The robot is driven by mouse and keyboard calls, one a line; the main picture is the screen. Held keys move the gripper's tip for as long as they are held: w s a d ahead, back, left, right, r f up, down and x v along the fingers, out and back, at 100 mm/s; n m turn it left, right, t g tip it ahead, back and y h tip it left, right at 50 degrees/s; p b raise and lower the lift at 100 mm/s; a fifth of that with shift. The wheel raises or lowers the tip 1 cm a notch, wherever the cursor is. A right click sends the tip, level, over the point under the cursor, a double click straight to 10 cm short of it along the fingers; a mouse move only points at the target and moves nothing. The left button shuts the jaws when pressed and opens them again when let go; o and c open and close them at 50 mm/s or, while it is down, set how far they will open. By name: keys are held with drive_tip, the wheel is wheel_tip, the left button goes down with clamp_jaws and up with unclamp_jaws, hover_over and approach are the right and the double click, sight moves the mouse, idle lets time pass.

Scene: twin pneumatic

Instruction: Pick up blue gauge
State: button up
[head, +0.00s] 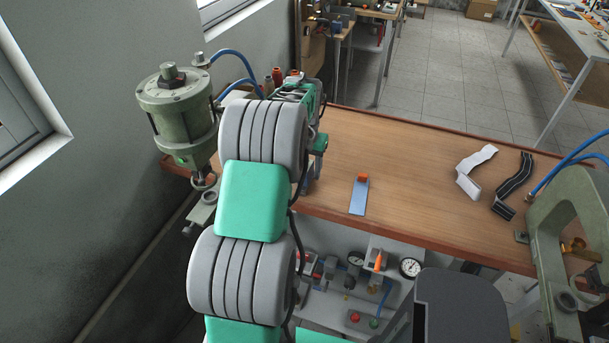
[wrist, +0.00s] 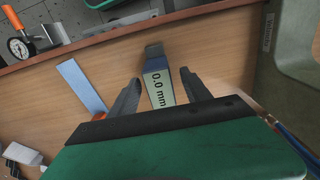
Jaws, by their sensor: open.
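A narrow gauge (wrist: 157,82) with bluish sides and a pale face reading "0.0 mm" shows between the fingers in the wrist view. Its thin grey end points toward the table's front edge. My gripper (wrist: 160,76) is open, with one finger on each side of the gauge. Gaps show between the fingers and the gauge. The dark palm edge hides the gauge's lower end. In the head view my arm hides the gauge. I cannot tell how close the fingertips are to the table.
A light-blue strip (head: 358,197) with an orange end lies on the wooden table (head: 410,170); it also shows in the wrist view (wrist: 82,88). A white strip (head: 471,170) and black strip (head: 512,186) lie farther right. Green presses stand left (head: 178,103) and right (head: 548,225).

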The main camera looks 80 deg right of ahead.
wheel_tip(320, 180, down, 3)
drive_tip(key=shift+r, duration=0.1)
clamp_jaws()
idle(0.6)
